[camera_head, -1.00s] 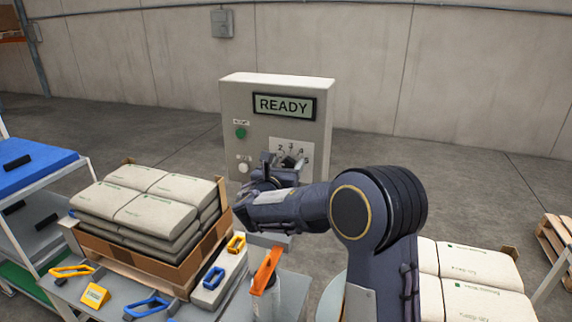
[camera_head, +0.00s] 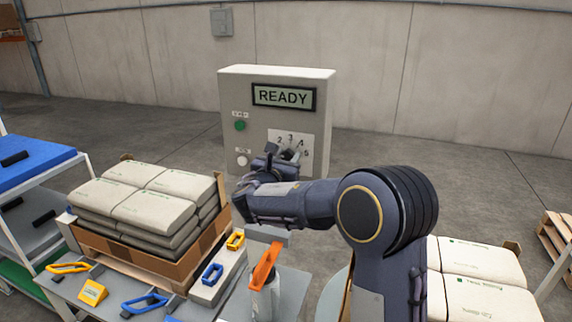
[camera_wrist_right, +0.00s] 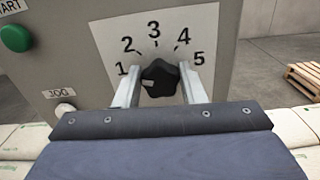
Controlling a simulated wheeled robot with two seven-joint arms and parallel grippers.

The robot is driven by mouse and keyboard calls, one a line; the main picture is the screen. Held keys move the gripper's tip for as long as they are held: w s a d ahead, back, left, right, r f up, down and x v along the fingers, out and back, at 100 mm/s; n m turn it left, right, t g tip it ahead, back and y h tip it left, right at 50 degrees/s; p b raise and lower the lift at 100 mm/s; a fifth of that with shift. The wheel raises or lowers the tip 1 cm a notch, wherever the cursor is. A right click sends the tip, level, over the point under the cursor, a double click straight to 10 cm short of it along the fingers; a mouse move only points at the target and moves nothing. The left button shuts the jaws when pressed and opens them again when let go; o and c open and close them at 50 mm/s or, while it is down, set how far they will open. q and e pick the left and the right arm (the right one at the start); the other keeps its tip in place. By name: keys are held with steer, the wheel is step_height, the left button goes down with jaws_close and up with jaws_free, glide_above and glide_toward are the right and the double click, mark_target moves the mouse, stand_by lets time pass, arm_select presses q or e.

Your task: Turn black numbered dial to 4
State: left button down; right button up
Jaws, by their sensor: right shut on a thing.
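The black numbered dial (camera_wrist_right: 160,78) is a lobed knob on a white plate with the numbers 1 to 5, clearest in the right wrist view. The plate (camera_head: 308,140) is on the front of a grey control box (camera_head: 235,95). My right gripper (camera_wrist_right: 160,86) is shut on the dial, one finger on each side. The number 3 is above the dial and 4 is up and to its right. In the head view my gripper largely hides the dial. My left gripper is out of view.
The box has a READY display (camera_head: 284,96), a green button (camera_head: 240,125) and a white button (camera_head: 242,160). Stacked sacks (camera_head: 150,195) stand at left, more sacks (camera_head: 480,270) at right. An orange-handled tool (camera_head: 265,265) and colored handles are on the front surface.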

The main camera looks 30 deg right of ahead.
steer(key=shift+s+d+f+m+b, duration=0.1)
steer(key=shift+f+m+b, duration=0.05)
steer(key=shift+m+b, duration=3.8)
steer(key=shift+a+f+m+b, duration=0.1)
steer(key=shift+m+b, duration=3.3)
steer(key=shift+b, duration=1)
steer(key=shift+s+d+f+m+b, duration=0.1)
steer(key=shift+f+m+b, duration=0.05)
steer(key=shift+m+b, duration=3.8)
steer(key=shift+b, duration=0.35)
steer(key=o, duration=1)
steer(key=shift+r, duration=0.1)
